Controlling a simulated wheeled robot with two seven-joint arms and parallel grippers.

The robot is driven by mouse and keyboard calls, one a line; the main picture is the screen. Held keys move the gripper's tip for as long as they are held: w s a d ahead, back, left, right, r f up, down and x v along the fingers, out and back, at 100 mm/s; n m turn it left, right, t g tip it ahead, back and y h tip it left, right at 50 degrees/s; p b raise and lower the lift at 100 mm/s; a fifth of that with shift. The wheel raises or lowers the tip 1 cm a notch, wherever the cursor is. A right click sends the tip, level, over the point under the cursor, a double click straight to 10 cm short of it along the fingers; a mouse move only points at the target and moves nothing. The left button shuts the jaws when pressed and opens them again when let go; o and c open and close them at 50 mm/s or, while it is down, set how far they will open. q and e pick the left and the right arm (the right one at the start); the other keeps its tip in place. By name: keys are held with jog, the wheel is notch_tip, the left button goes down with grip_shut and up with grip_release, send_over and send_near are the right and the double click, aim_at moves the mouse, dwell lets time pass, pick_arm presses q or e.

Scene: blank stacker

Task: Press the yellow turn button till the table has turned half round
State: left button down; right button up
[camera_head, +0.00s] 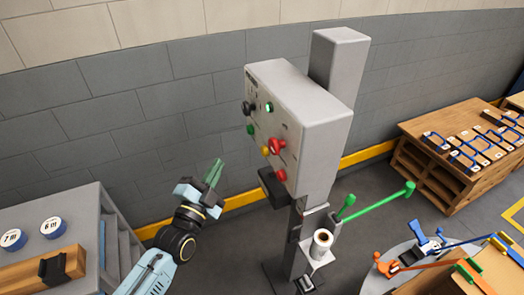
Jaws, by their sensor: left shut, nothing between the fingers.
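The yellow button (265,151) sits on the front of a grey control box (315,112) on a post. A red knob, a green button and other controls surround it. My left gripper (217,163) has green fingers that are shut and empty. It is left of the box and a little lower than the yellow button in the picture, with a visible gap between them. A round grey table (378,283) shows at the lower right, with coloured arms and clamps over it. My right gripper is not in view.
A dark block (272,187) juts out below the panel. A white roll (321,239) sits on the post's lower bracket. A wooden pallet stack (440,125) with blue-handled pieces stands at right. A grey cabinet (80,205) is at left.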

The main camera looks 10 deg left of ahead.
aim_at(264, 151)
pick_arm(q)
jog(key=shift+d, duration=0.1)
jog(key=w+d+b, duration=0.2)
jog(key=w+d, duration=0.3)
jog(key=d, duration=0.2)
dwell(0.4)
dwell(1.0)
jog(key=shift+d, duration=0.15)
dwell(0.7)
jog(key=shift+w+d, duration=0.2)
jog(key=shift+d, duration=0.05)
